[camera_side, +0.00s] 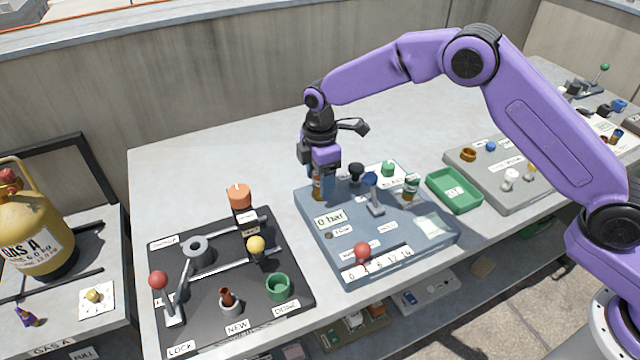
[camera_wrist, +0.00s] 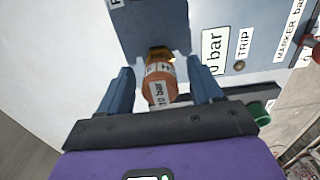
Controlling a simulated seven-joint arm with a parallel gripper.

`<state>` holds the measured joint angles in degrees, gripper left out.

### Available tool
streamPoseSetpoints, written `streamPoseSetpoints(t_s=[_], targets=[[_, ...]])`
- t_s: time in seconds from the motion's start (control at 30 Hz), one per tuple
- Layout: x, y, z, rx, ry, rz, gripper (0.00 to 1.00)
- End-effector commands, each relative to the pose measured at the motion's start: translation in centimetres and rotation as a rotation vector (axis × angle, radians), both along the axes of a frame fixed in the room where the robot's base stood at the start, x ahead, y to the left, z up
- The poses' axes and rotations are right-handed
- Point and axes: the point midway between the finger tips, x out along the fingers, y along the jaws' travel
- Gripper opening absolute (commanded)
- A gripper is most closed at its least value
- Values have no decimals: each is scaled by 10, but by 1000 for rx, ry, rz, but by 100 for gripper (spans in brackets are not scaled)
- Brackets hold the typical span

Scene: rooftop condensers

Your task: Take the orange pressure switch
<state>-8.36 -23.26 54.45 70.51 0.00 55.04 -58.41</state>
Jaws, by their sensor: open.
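The orange pressure switch (camera_wrist: 160,82) has a brass end and a white label marked in bar. In the wrist view it sits between the two blue fingers of my gripper (camera_wrist: 163,90), with a gap visible on each side. In the side view the switch (camera_side: 317,188) stands at the back left corner of the blue-grey panel (camera_side: 345,262), partly hidden by my gripper (camera_side: 320,172). My gripper points down over it with its jaws open, around the switch and not closed on it.
A green tray (camera_side: 455,208) lies to the right. A black fixture board (camera_side: 215,315) lies to the left. The back of the table is clear.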

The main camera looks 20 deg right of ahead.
Motion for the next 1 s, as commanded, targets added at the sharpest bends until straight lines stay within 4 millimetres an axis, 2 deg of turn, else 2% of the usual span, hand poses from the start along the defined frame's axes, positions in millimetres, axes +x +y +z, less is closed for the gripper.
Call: streamPoseSetpoints(t_s=[0.1, 0.33, 0.37, 0.53, 0.57, 0.87, 1.0], targets=[[0, 0, -8, -1, 1, 0, 65], [0, 0, -9, 0, 0, 0, 65], [0, 0, -9, 0, 0, 0, 59], [0, 0, -9, 0, 0, 0, 3], [0, 0, -9, 0, 0, 0, 0], [0, 0, -7, 1, -1, 0, 0], [1, 0, 0, 2, -2, 0, 0]])
